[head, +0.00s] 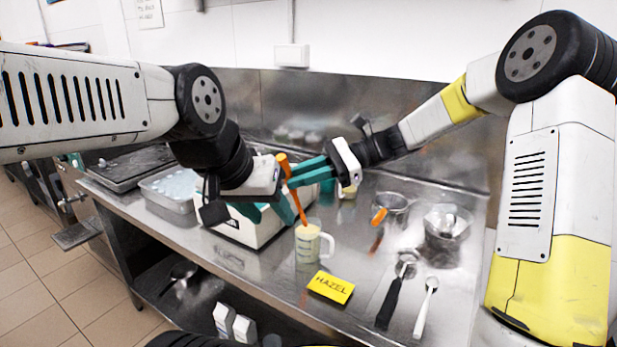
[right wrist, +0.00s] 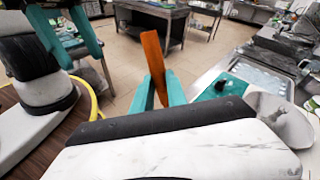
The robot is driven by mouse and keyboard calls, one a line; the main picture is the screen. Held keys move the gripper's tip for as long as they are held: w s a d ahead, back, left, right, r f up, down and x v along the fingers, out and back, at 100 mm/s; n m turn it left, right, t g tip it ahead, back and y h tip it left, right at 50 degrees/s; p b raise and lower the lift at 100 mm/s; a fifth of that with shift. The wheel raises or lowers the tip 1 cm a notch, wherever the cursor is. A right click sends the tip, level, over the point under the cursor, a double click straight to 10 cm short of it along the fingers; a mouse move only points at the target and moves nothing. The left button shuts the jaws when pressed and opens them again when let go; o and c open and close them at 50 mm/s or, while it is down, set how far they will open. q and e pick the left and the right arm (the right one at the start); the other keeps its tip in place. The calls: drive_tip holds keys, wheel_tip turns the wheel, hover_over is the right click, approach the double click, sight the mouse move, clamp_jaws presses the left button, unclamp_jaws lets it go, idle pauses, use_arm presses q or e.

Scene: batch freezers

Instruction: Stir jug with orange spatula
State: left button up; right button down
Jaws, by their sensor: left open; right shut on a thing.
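The jug (head: 308,244) is a clear cup with a handle and pale yellow contents, upright on the steel counter. The orange spatula (head: 297,197) stands steeply, slightly tilted, above the jug, its lower end at or just inside the rim; I cannot tell how deep. My right gripper (head: 296,180) is shut on the spatula's upper part; in the right wrist view the spatula (right wrist: 155,65) stands between the teal fingers. My left gripper (head: 270,212) is open, beside the spatula and left of the jug, in front of a white box.
A yellow HAZEL card (head: 331,287) lies in front of the jug. A black-handled scoop (head: 390,298) and a white spoon (head: 426,305) lie to the right. Metal bowls (head: 447,222) stand behind them. The white box (head: 238,228) and a tray (head: 170,188) are at left.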

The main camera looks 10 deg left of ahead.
idle(0.4)
wheel_tip(320, 180, up, 5)
drive_tip(key=shift+r, duration=0.1)
idle(0.4)
